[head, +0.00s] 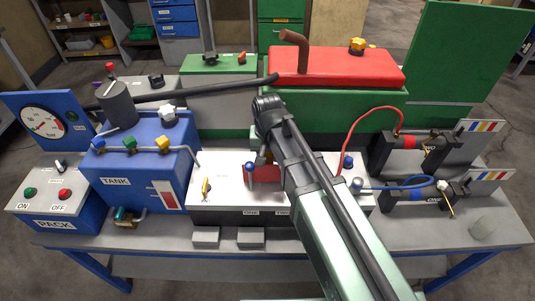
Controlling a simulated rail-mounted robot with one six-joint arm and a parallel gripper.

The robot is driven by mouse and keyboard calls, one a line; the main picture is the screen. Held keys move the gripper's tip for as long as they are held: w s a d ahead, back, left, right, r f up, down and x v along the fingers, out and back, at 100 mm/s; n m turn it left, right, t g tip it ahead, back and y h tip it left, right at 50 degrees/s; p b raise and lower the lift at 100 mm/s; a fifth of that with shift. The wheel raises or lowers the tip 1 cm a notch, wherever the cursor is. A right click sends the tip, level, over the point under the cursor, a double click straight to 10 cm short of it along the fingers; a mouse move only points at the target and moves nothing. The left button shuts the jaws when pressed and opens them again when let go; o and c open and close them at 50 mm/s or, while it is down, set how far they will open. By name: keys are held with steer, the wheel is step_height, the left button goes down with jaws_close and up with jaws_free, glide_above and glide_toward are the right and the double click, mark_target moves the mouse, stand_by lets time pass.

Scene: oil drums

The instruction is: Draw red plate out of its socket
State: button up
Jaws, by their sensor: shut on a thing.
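The red plate (262,174) shows at the middle of the white-topped block (222,188), partly hidden by my arm. My gripper (264,158) points down at the plate from above and is shut on it. The fingertips are small and mostly hidden by my wrist and arm. I cannot tell how deep the plate sits, and its socket is hidden. A blue-knobbed lever (249,169) stands close to the left of the plate.
A yellow lever (206,187) stands on the block's left. The blue tank (140,170) is left, the red-topped green unit (335,65) behind. A second blue knob (347,161), hoses and black cylinders (415,150) are right.

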steer(key=shift+r+p, duration=0.65)
steer(key=shift+r, duration=0.05)
